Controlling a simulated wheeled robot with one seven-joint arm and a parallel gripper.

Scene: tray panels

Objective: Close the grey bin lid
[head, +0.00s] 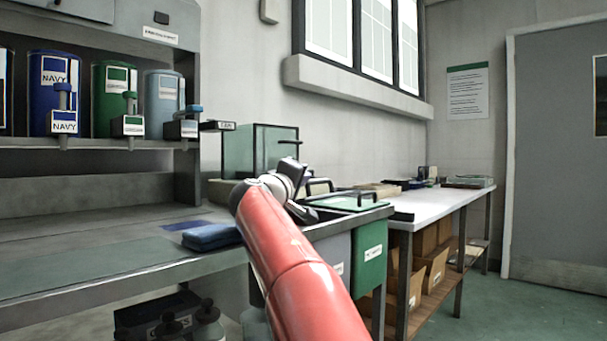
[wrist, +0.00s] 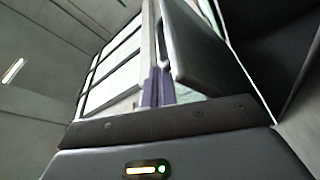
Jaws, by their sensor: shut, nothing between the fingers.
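The grey bin (head: 337,248) hangs under the counter in the head view, partly hidden by my red arm.
The green bin (head: 369,258) is right of the grey one, its green lid (head: 350,202) lying flat with a black handle. A glass box (head: 262,150) stands behind. A folded blue cloth (head: 212,237) lies on the counter at left. A white table (head: 440,200) stands at right.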

